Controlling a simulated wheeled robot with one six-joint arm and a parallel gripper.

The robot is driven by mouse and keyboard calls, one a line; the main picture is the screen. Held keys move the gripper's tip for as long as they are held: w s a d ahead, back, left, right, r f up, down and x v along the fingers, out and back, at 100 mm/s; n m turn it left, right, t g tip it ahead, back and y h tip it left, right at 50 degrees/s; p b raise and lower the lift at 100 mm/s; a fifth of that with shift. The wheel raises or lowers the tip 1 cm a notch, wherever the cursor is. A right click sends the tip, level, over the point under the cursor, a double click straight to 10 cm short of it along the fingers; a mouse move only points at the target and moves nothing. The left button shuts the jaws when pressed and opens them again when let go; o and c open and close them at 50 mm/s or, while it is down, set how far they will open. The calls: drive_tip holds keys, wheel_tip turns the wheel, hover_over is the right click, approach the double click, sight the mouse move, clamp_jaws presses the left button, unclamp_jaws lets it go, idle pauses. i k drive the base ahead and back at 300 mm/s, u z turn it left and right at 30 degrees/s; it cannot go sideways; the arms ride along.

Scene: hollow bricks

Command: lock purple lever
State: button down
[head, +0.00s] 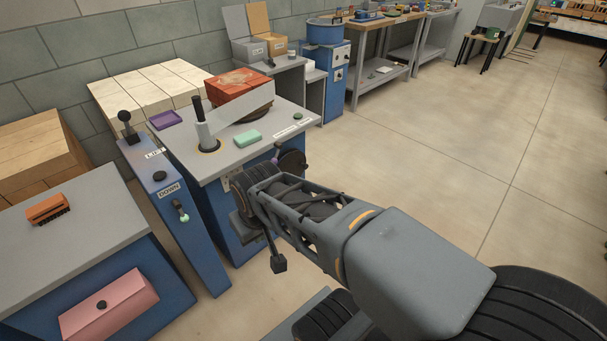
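A small purple piece (277,151), which may be the purple lever, shows at the front edge of the grey-topped blue workstation (225,165). It is beside a dark round part (293,160), just above my forearm. Most of it is hidden, so I cannot tell its position or whether it is locked. My gripper (243,226) is low at the workstation's front face, left of and below the purple piece. It is dark and partly hidden by my own arm. Its fingers are not clear, and I cannot tell whether it touches anything.
On the workstation are a lever arm with a black grip (199,108), a red brick (238,92), a green block (248,138) and a purple tray (165,120). A blue LIFT/DOWN control post (175,210) stands close on the left. The floor (420,150) to the right is clear.

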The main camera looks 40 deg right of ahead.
sight(276, 144)
drive_tip(key=k, duration=0.5)
drive_tip(key=z, duration=0.5)
drive_tip(key=i, duration=0.45)
drive_tip(key=z, duration=0.6)
drive_tip(key=i, duration=1.15)
drive_tip(key=u, duration=0.7)
